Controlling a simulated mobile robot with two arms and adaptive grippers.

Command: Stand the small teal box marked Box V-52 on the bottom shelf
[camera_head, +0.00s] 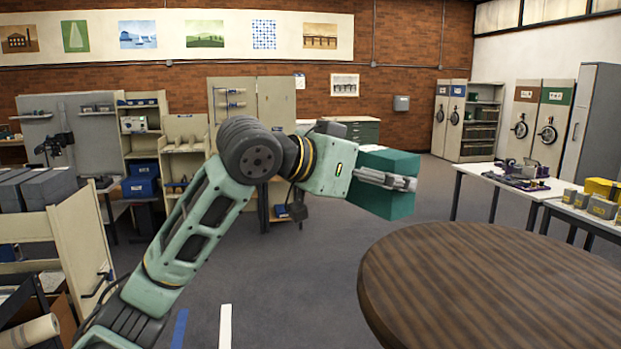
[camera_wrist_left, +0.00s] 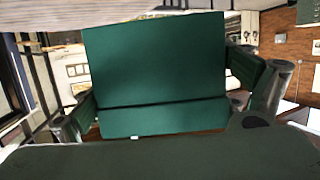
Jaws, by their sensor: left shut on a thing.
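A teal box (camera_head: 385,200) is held up in the air by my left gripper (camera_head: 386,181), beyond the left edge of the round wooden table. The gripper's fingers lie along its side. In the left wrist view the teal box (camera_wrist_left: 153,65) fills the middle, between the two fingers of my left gripper (camera_wrist_left: 160,108). No label is readable on the faces in view, so I cannot confirm its marking. My right gripper is not in view. I cannot tell which shelf is the bottom shelf meant.
The round wooden table (camera_head: 490,285) takes up the right foreground. Beige shelf units (camera_head: 183,150) stand at the back left, with blue boxes (camera_head: 140,186) on one. A white table (camera_head: 510,183) is at the right. Grey floor (camera_head: 290,275) lies open in the middle.

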